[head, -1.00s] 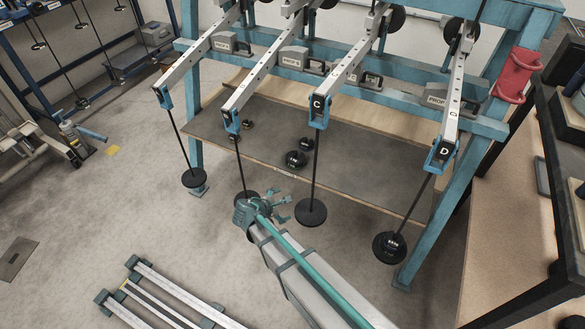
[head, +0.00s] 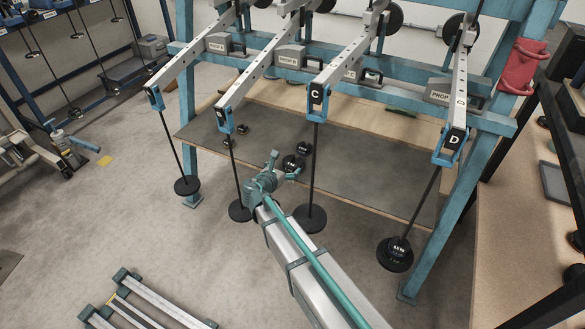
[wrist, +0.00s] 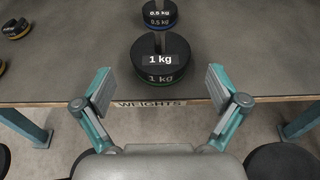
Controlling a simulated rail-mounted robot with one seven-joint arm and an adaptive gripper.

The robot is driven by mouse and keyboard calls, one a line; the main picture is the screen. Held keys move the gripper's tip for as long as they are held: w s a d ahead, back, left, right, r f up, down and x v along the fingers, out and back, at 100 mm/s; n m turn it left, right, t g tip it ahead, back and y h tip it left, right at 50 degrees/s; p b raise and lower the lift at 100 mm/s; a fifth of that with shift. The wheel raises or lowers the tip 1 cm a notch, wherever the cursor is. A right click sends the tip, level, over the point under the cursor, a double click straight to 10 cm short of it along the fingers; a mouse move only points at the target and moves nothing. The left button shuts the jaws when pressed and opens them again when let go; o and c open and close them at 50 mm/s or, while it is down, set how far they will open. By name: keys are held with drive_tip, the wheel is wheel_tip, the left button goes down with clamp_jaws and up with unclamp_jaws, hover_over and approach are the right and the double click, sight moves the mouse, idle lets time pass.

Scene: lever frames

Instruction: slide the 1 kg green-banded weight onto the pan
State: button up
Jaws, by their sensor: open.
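In the head view my gripper (head: 274,170) is at the shelf's front. Black hanging pans A (head: 187,187), B (head: 238,211), C (head: 310,219) and D (head: 395,262) hang from lever rods; D carries a weight.
A 0.5 kg blue-banded weight (wrist: 159,13) stands just behind the 1 kg one. Smaller weights (wrist: 15,29) are to the left on the shelf (wrist: 60,75). The rods of B (head: 233,165) and C (head: 314,170) hang on either side of my gripper.

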sight(290, 166)
drive_tip(key=shift+s+f+b+x, duration=0.1)
drive_tip(key=shift+f+x, duration=0.1)
drive_tip(key=shift+x, duration=0.95)
drive_tip(key=shift+s+f+b+x, duration=0.15)
drive_tip(key=shift+f+x, duration=0.1)
drive_tip(key=shift+x, duration=0.95)
drive_tip(key=shift+f+b+x, duration=0.1)
drive_tip(key=shift+f+x, duration=0.1)
drive_tip(key=shift+x, duration=0.95)
drive_tip(key=shift+c, duration=0.2)
drive_tip(key=c, duration=1.6)
drive_tip(key=shift+r, duration=0.1)
drive_tip(key=shift+r, duration=0.15)
drive_tip(key=shift+r+p, duration=1.3)
drive_tip(key=shift+p, duration=0.15)
